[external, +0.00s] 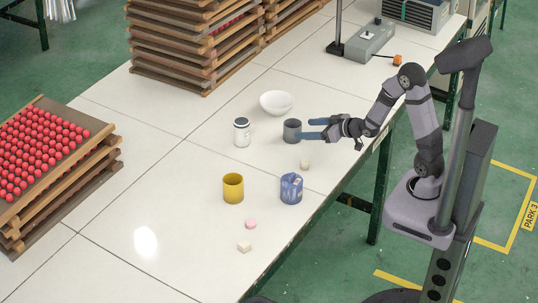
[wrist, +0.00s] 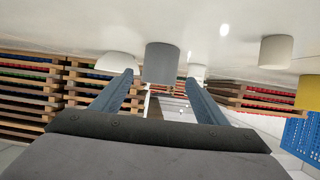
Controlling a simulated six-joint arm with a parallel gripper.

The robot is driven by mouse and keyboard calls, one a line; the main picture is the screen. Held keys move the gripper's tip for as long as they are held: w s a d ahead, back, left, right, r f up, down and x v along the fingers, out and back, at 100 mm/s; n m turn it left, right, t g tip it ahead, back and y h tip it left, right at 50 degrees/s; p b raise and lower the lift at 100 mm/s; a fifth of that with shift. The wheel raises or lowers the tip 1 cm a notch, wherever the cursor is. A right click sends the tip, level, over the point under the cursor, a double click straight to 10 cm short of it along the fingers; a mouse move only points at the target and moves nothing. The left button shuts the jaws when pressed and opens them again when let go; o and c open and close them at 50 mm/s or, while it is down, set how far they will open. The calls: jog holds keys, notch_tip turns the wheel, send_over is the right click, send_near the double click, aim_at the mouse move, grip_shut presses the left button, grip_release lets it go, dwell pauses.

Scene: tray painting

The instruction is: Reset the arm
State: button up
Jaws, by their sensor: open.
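My gripper (external: 309,128) is open above the white table, its two blue fingers pointing left. A dark grey cup (external: 292,130) stands upright on the table right at the fingertips. In the wrist view, my gripper (wrist: 159,82) has its fingers spread, with the grey cup (wrist: 162,60) just beyond and between the tips. I cannot tell whether a finger touches it. The arm reaches out left from my base.
A yellow mug (external: 233,188) and a blue patterned container (external: 291,188) stand nearer the front. Stacked wooden trays (external: 185,50) line the back.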

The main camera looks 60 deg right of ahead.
jog(key=shift+s+g, duration=0.25)
jog(key=shift+g, duration=0.05)
jog(key=s+g+p, duration=0.1)
jog(key=s, duration=0.1)
jog(key=s+f+g, duration=0.1)
jog(key=s, duration=0.1)
jog(key=s+g+p, duration=0.1)
jog(key=s+g, duration=0.1)
jog(key=shift+s+a+f+n+h+p, duration=0.1)
jog(key=shift+a+f+n+h+p, duration=0.05)
jog(key=shift+a+n+h+p, duration=0.2)
jog(key=s+g, duration=0.1)
jog(key=s, duration=0.2)
jog(key=s+a+g+p, duration=0.1)
jog(key=s+g, duration=0.1)
jog(key=s, duration=0.1)
jog(key=s+g, duration=0.1)
jog(key=s, duration=0.2)
jog(key=shift+s+a+n, duration=0.15)
jog(key=shift+s+n, duration=0.1)
jog(key=shift+s, duration=0.1)
jog(key=s+a+f+m+g+b, duration=0.1)
jog(key=s+a+f+g+b, duration=0.35)
jog(key=s+f, duration=0.4)
notch_tip(320, 180, up, 20)
jog(key=s+p, duration=0.1)
jog(key=p, duration=1.7)
jog(key=shift+d, duration=0.25)
